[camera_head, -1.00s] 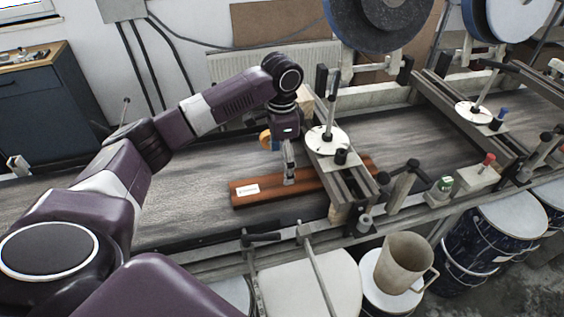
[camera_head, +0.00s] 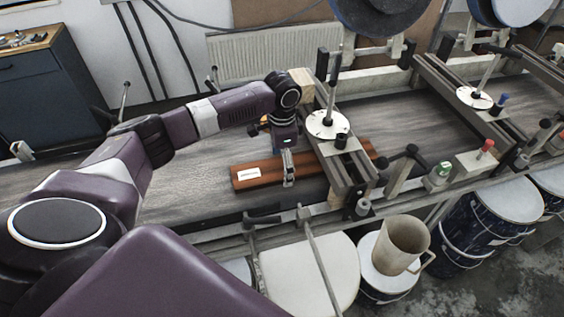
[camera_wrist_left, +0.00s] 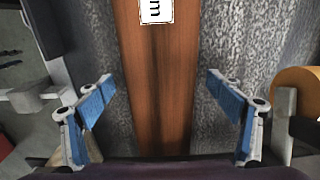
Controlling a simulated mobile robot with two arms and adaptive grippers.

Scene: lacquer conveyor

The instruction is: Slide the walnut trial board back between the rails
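The walnut board (camera_head: 262,183), reddish brown with a white label, lies on the grey conveyor belt. Its far part runs under a grey rail frame (camera_head: 342,165), and a short end shows beyond it. My left gripper (camera_head: 288,183) is low at the board, just left of the frame. In the left wrist view the board (camera_wrist_left: 155,100) passes between the widely spread blue-padded fingers of the gripper (camera_wrist_left: 163,92). Gaps show on both sides, so it is open and not gripping. My right gripper is not in view.
A white disc with an upright rod (camera_head: 328,125) stands on the frame. A second rail frame (camera_head: 465,105) crosses the belt further right. A beige jug (camera_head: 402,246) and drums stand in front. The belt (camera_head: 190,185) left of the board is bare.

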